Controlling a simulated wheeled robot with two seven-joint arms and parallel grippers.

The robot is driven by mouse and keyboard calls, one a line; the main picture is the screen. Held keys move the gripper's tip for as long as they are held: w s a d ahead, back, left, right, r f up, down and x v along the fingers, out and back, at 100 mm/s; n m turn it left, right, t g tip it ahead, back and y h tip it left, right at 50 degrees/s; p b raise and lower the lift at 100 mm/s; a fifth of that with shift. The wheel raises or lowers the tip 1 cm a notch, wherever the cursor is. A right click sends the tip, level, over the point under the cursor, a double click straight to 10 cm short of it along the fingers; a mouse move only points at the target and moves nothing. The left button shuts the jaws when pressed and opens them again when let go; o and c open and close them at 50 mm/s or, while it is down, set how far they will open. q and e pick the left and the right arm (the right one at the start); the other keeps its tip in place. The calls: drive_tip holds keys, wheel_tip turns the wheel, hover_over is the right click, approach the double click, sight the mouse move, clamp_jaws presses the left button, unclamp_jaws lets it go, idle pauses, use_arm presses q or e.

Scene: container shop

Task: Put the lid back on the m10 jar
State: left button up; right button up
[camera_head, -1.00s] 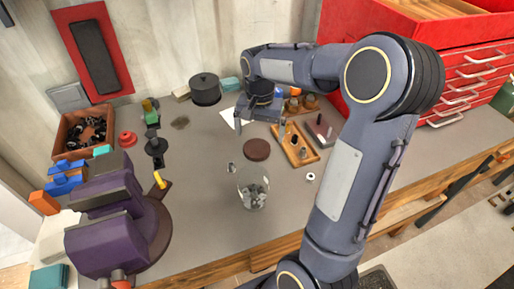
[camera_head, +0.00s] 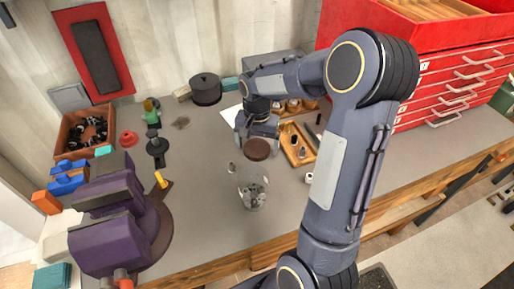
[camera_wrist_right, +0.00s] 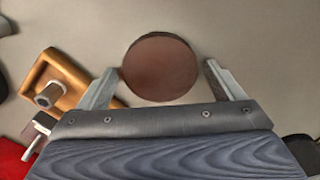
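The brown round lid (camera_head: 257,150) lies flat on the grey bench. It also shows in the right wrist view (camera_wrist_right: 160,68). The clear glass jar (camera_head: 252,195), holding grey metal parts, stands open on the bench nearer to me than the lid. My right gripper (camera_head: 257,140) is open, low over the bench at the lid's far side. In the wrist view its fingers (camera_wrist_right: 162,74) stand left and right of the lid, with nothing gripped; I cannot tell whether either finger touches it. My left gripper is not in view.
A wooden tray (camera_head: 311,157) with small parts lies right of the lid. A purple vise (camera_head: 110,230) fills the front left. A red drawer cabinet (camera_head: 440,85) stands back right.

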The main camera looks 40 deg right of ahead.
sight(257, 149)
drive_tip(key=c, duration=0.8)
drive_tip(key=shift+r, duration=0.1)
drive_tip(key=shift+r, duration=0.25)
drive_tip(key=r, duration=0.3)
drive_tip(key=shift+s+a+r, duration=0.1)
drive_tip(key=shift+s+a, duration=0.1)
drive_tip(key=s+a+r+b, duration=0.2)
drive_tip(key=s+a+r, duration=0.5)
drive_tip(key=s+r, duration=0.2)
drive_tip(key=shift+s+a+b, duration=0.3)
drive_tip(key=shift+s+a, duration=0.05)
drive_tip(key=shift+s, duration=0.65)
